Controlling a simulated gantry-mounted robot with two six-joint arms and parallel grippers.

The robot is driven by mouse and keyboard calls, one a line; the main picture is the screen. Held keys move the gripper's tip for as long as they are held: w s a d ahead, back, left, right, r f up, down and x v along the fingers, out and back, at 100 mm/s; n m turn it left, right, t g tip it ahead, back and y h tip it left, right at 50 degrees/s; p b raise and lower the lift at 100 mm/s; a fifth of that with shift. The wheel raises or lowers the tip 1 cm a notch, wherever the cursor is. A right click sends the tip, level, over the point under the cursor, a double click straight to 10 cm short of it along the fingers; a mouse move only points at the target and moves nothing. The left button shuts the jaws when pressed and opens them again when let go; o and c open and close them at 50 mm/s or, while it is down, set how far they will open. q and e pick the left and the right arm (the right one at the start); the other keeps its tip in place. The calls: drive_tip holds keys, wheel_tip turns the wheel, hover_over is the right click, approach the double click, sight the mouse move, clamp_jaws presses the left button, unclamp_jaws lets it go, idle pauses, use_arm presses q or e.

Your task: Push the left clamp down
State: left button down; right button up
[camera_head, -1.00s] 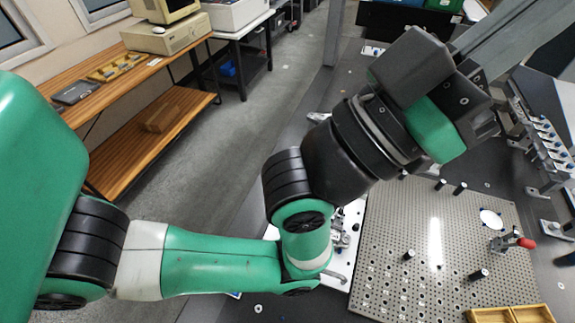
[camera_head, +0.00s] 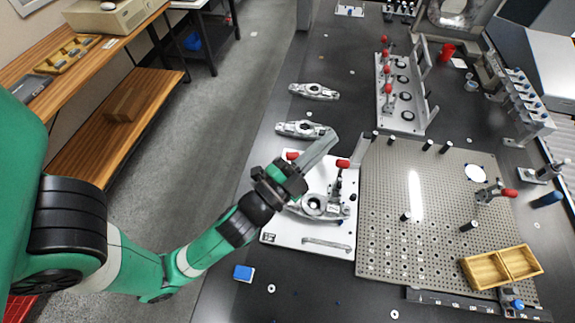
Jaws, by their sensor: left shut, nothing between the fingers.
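A white fixture plate (camera_head: 283,238) lies on the dark table and bears a grey metal part (camera_head: 314,206). The left clamp (camera_head: 292,156) shows only its red handle tip, just beyond my gripper; the rest of it is hidden behind the gripper. The right clamp (camera_head: 343,163) has a red tip and a metal body standing beside the part. My left gripper (camera_head: 329,140) is shut and empty, with its long grey fingers slanting up and right over the plate's far side, between the two red tips in the picture. Whether it touches either clamp cannot be told. My right gripper is out of view.
A perforated plate (camera_head: 385,228) with black posts, a small toggle clamp (camera_head: 492,192) and a wooden tray (camera_head: 485,271) lies to the right. Loose metal parts (camera_head: 304,130) lie beyond the fixture. A rack of red-tipped clamps (camera_head: 404,85) stands farther back. A blue block (camera_head: 243,273) lies front left.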

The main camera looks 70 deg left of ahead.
use_arm(q)
drive_tip(key=s+a+f+m+g, duration=0.25)
drive_tip(key=s+f+g, duration=0.35)
drive_tip(key=s+f, duration=1)
drive_tip(key=f+p+x, duration=0.1)
drive_tip(key=f+x, duration=0.1)
drive_tip(key=x, duration=1.2)
drive_tip(key=shift+h, duration=0.3)
drive_tip(key=shift+a, duration=0.1)
